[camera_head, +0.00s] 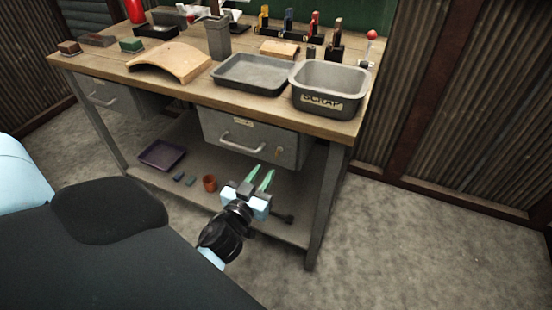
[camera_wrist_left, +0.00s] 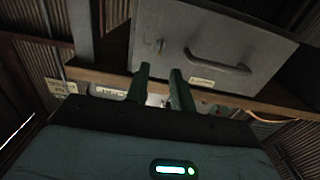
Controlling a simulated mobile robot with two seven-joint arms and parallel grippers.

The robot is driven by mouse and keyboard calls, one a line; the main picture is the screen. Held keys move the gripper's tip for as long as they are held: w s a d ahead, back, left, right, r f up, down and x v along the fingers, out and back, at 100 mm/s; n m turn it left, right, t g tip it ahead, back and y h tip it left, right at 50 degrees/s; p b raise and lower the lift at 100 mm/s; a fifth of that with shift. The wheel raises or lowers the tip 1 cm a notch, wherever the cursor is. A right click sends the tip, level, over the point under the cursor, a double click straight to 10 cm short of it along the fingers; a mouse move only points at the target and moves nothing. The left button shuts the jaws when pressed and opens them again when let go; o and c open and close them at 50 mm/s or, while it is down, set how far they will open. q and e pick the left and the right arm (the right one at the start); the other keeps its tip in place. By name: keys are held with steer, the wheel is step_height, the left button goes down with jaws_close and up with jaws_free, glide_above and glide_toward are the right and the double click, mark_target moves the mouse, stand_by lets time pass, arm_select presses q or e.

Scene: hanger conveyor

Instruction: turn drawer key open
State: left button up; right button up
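The grey right drawer (camera_head: 222,128) under the bench has a bar handle (camera_head: 243,144) and a small brassy key or lock (camera_head: 279,150) at the right of its front. The drawer front looks closed. My left gripper (camera_head: 262,175) is below and in front of it, with its two green fingers apart and nothing between them. In the left wrist view, the drawer (camera_wrist_left: 240,35) appears upside down, with a small key or lock mark (camera_wrist_left: 160,45) beyond my left fingertips (camera_wrist_left: 158,72). A gap separates fingers and drawer. My right gripper is not in view.
The wooden bench top (camera_head: 200,91) carries a grey tray (camera_head: 253,75), a scrap bin (camera_head: 328,88) and several tools. The lower shelf (camera_head: 215,181) holds a purple tray (camera_head: 162,153) and a reddish cup (camera_head: 210,183). A bench leg (camera_head: 325,205) stands right of my gripper.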

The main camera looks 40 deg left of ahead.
mark_target(277, 153)
arm_select(q)
steer(key=x, duration=0.7)
steer(key=shift+w+p, duration=0.35)
steer(key=shift+w, duration=0.05)
steer(key=shift+c, duration=0.4)
jaws_close()
